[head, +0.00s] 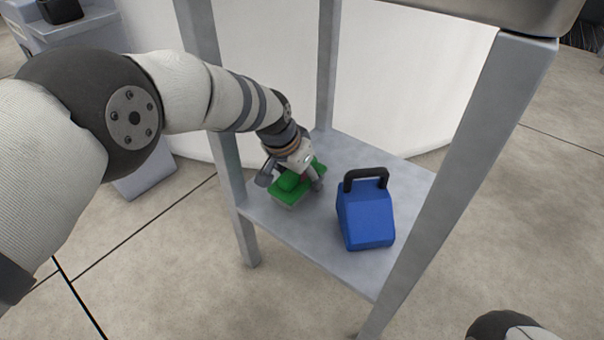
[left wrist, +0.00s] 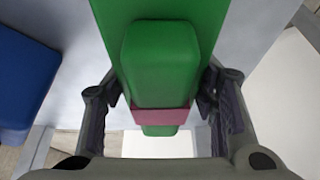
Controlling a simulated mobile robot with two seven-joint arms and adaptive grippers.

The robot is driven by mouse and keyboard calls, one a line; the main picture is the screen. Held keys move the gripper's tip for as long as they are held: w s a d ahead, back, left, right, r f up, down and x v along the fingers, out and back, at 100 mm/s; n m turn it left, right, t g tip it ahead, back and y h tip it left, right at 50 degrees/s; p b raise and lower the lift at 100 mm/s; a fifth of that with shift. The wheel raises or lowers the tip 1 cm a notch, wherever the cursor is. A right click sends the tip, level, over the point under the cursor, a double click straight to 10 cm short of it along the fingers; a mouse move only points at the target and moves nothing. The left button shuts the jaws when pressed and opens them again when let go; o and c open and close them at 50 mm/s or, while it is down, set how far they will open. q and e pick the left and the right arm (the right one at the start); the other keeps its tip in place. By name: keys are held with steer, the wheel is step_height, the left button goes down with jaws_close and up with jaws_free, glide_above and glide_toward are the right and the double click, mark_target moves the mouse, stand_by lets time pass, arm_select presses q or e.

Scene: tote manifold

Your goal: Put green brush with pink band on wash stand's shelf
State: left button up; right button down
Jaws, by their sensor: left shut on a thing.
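The green brush (head: 288,184) is at the left part of the wash stand's grey shelf (head: 350,259) in the head view. In the left wrist view the green brush (left wrist: 163,60) shows its raised handle with the pink band (left wrist: 160,116) around it. My left gripper (head: 291,178) reaches in between the stand's legs and is shut on the brush, with a finger on each side of the handle. The brush is over or on the shelf; I cannot tell whether its underside touches. Only a dark rounded part of my right arm shows, and its gripper is out of view.
A blue block with a black handle (head: 365,217) stands on the shelf, right of the brush. Grey legs (head: 458,170) frame the shelf, and the stand's basin (head: 480,10) is above. Bare shelf lies in front of and behind the blue block.

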arm_select(q)
steer(key=o, duration=1.2)
steer(key=shift+f, duration=0.25)
steer(key=shift+r, duration=0.1)
steer(key=shift+r, duration=0.35)
steer(key=p+v, duration=0.6)
steer(key=v, duration=0.6)
arm_select(e)
steer(key=r, duration=0.4)
steer(key=shift+s+d+r, duration=0.1)
steer(key=shift+d, duration=0.2)
arm_select(q)
steer(key=shift+f, duration=0.1)
